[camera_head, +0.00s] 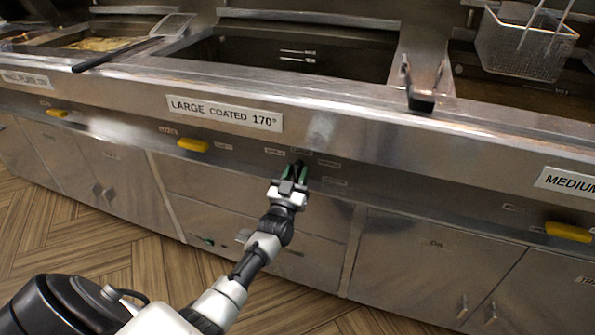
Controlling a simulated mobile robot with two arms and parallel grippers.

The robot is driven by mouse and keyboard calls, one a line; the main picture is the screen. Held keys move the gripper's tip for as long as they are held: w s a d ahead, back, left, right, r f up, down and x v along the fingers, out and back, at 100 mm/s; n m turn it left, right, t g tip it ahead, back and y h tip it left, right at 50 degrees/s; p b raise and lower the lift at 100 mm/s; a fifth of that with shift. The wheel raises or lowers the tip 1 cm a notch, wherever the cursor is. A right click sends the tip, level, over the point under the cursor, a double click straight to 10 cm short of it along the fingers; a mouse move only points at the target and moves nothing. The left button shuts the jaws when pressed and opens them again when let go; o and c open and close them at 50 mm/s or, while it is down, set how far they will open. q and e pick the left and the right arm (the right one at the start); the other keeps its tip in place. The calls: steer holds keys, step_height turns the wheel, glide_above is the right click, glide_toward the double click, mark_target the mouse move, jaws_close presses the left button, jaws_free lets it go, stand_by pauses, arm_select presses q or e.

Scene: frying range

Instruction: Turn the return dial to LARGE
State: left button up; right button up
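The return dial (298,163) is a small dark knob on the steel front panel below the middle fryer. Several small labels surround it, but their words are too small to read, and I cannot tell which one it points at. My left gripper (295,172) reaches up from below, its green-tipped fingers at the dial and covering much of it. The fingers look a little apart with the dark knob between or just beyond them. I cannot tell whether they press on it. My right gripper is not in view.
A yellow handle (193,145) sits left of the dial, under the "LARGE COATED 170°" sign (224,113). Another yellow handle (568,232) is at far right. A wire basket (525,45) hangs at upper right. Cabinet doors (432,262) fill the lower front; wooden floor (70,245) is clear.

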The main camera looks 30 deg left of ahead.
arm_select(q)
steer(key=p+v, duration=0.1)
steer(key=v, duration=0.9)
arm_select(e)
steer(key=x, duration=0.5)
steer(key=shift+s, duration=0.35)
